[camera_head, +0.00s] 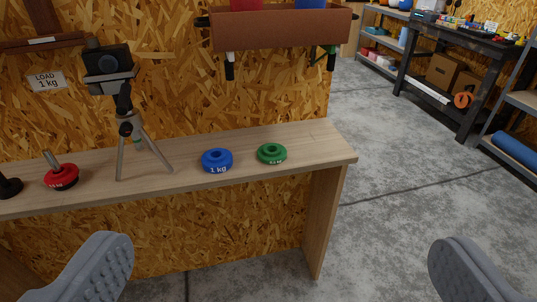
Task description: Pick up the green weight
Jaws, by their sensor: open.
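The green weight (272,154) is a small disc with a hole in its middle. It lies flat on the plank bench (315,140), near the bench's right end. A blue weight (217,160) marked 1 kg lies just left of it, apart from it. My gripper (268,270) shows as two grey ribbed fingers at the lower left and lower right. It is open wide and empty. The green weight appears beyond the fingers, between them in the picture, and nothing touches it.
A small tripod with a black device (108,60) stands on the bench left of the blue weight. A red weight (61,177) and a black object (9,187) lie farther left. A brown wall shelf (280,28) hangs above the weights. Open concrete floor (400,200) is at right.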

